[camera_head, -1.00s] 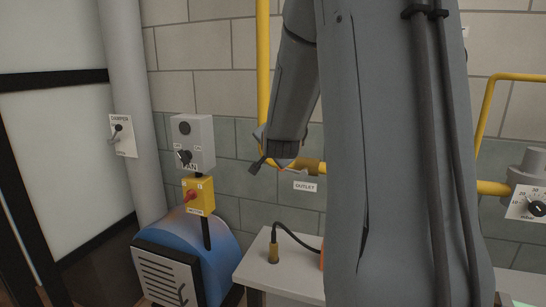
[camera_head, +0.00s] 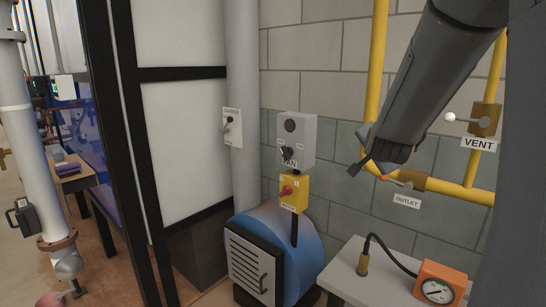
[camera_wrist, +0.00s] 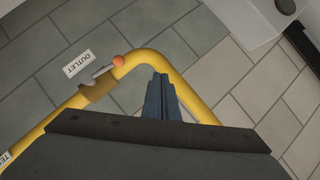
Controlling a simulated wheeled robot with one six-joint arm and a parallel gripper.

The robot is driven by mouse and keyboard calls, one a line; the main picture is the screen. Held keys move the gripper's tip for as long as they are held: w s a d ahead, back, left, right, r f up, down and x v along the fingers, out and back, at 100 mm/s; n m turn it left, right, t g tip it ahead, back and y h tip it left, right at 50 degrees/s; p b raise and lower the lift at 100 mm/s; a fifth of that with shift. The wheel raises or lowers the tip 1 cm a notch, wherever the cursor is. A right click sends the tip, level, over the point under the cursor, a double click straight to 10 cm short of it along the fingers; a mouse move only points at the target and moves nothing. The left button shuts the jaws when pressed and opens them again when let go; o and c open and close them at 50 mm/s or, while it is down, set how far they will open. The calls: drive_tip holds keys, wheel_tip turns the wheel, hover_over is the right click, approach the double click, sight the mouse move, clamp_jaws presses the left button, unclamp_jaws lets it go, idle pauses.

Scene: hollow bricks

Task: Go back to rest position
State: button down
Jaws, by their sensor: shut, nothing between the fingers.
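My gripper (camera_head: 361,166) hangs at the end of my dark grey arm, in front of the block wall and to the left of the outlet valve. In the wrist view my gripper (camera_wrist: 161,80) shows its two dark fingers together, with nothing between them. The fingers overlap the yellow pipe (camera_wrist: 196,103) in that view; I cannot tell the distance, and I see no clear contact. The outlet valve (camera_head: 411,181) has a lever with an orange knob, which also shows in the wrist view (camera_wrist: 118,61).
A grey fan switch box (camera_head: 297,128) and a yellow switch (camera_head: 294,200) stand above a blue machine (camera_head: 292,235). A bench (camera_head: 350,283) carries an orange gauge (camera_head: 440,290). The vent valve (camera_head: 487,119) is at the right.

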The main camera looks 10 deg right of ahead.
drive_tip(key=s+a+f+n+g+y, duration=0.2)
drive_tip(key=s+a+f+n, duration=0.2)
drive_tip(key=a+f, duration=0.3)
drive_tip(key=s+a+f+n+g+y, duration=0.35)
drive_tip(key=a+f, duration=0.25)
drive_tip(key=a, duration=0.2)
drive_tip(key=s+a+f+n+g, duration=0.3)
drive_tip(key=s+a+f+n, duration=0.1)
drive_tip(key=s, duration=0.6)
drive_tip(key=s+a+f+n+g, duration=0.3)
drive_tip(key=s+a+f+n, duration=0.1)
drive_tip(key=s, duration=0.6)
drive_tip(key=shift+a, duration=0.7)
